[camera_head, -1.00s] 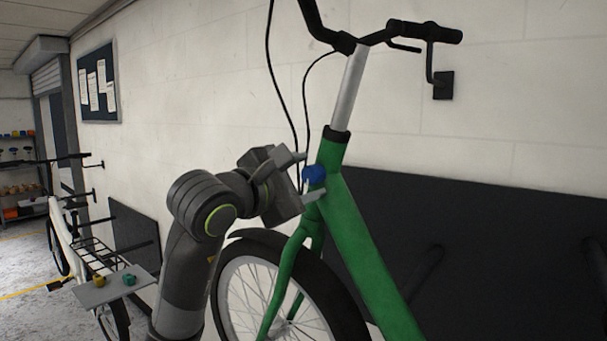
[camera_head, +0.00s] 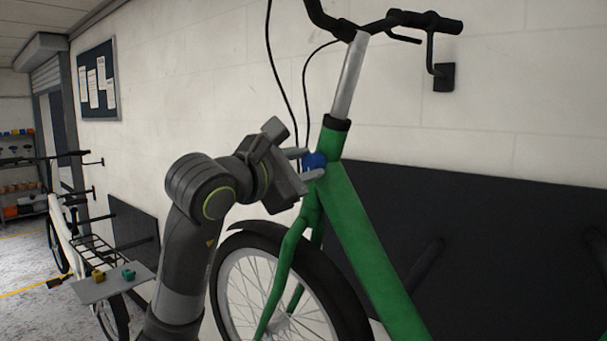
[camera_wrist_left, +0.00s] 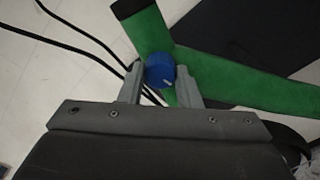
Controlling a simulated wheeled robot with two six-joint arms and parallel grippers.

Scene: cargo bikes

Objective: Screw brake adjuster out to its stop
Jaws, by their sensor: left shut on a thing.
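The brake adjuster is a blue round knob (camera_head: 314,161) at the head of the green bike frame (camera_head: 361,226), just below the silver steering stem. My left gripper (camera_head: 307,165) comes in from the left and is shut on the knob. My right gripper is in neither view.
Black cables (camera_head: 281,90) hang from the handlebar (camera_head: 425,20) close to the gripper. The front wheel (camera_head: 290,285) is below. A small grey tray (camera_head: 108,291) with a yellow and a teal piece is at lower left. A dark wall panel (camera_head: 480,240) stands behind the bike.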

